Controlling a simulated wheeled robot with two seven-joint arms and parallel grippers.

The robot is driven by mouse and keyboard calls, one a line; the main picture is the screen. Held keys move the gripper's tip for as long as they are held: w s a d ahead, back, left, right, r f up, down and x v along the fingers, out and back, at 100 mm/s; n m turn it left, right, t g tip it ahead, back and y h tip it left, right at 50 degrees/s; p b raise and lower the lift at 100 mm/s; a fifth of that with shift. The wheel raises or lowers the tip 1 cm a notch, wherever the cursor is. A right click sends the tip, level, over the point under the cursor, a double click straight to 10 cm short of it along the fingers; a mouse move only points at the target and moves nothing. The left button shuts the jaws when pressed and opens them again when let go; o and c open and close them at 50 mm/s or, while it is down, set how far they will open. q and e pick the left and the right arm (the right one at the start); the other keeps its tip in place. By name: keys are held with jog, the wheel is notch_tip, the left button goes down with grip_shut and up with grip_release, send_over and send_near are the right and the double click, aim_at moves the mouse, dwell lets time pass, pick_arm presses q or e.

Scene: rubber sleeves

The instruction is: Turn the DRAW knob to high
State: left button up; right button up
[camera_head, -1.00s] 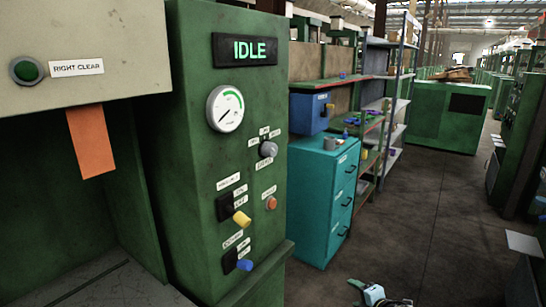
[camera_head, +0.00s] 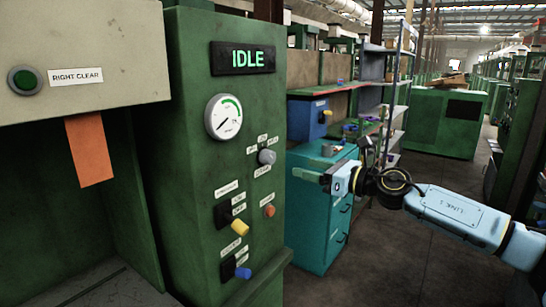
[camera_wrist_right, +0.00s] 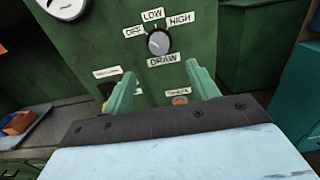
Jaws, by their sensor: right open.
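The grey DRAW knob (camera_head: 267,156) is on the front of the green machine cabinet. In the right wrist view the knob (camera_wrist_right: 159,43) has OFF, LOW and HIGH labels around its top and DRAW below it. Its pointer faces upward there; I cannot tell exactly which label it meets. My right gripper (camera_head: 308,176) is to the right of the knob in the head view, apart from it. In the wrist view the green fingers of the right gripper (camera_wrist_right: 160,76) are spread and empty, with the knob beyond and between them. My left gripper is not in view.
Below the knob are an orange button (camera_head: 269,211), a yellow-handled switch (camera_head: 240,227) and a blue-handled switch (camera_head: 242,272). A gauge (camera_head: 224,117) and an IDLE display (camera_head: 243,58) are above. A teal drawer cabinet (camera_head: 313,225) stands behind my right gripper.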

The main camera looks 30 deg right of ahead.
aim_at(273, 159)
jog(key=p+x, duration=0.4)
jog(key=x, duration=0.6)
jog(key=shift+s+r, duration=0.1)
jog(key=shift+r, duration=0.05)
jog(key=shift+x, duration=0.85)
jog(key=c, duration=1)
